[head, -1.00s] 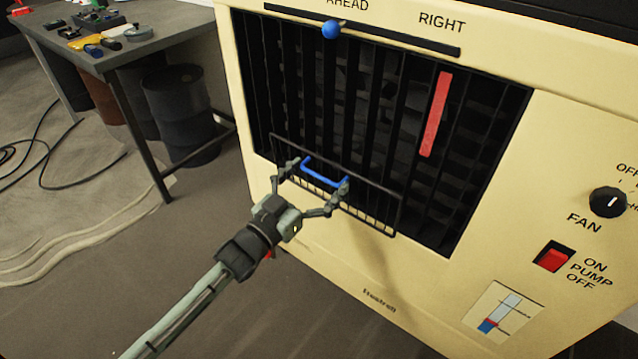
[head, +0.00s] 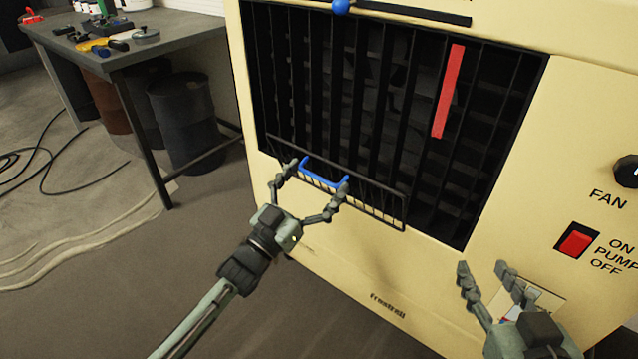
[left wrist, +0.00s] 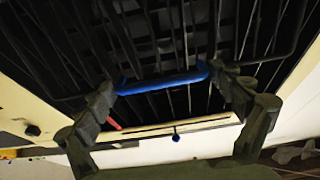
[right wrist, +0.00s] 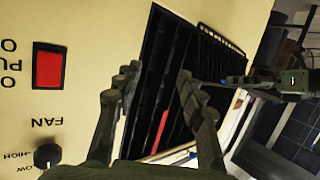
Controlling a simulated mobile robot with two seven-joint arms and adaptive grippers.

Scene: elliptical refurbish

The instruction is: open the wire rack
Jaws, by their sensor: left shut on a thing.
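The wire rack (head: 380,204) is a dark wire frame at the foot of the black grille on the cream cooler. Its blue handle (head: 323,175) lies between the fingertips of my left gripper (head: 318,177), which is shut on it, one finger at each end. The left wrist view shows the handle (left wrist: 163,82) spanning between both fingers. The rack stands out a little from the grille; its exact tilt is hard to tell. My right gripper (head: 484,268) is open and empty, in front of the cooler's lower right; its spread fingers also show in the right wrist view (right wrist: 155,82).
A red strip (head: 448,92) and a blue knob (head: 340,7) are on the grille and its slot. A red pump switch (head: 576,241) and fan dial (head: 630,171) sit at the right.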

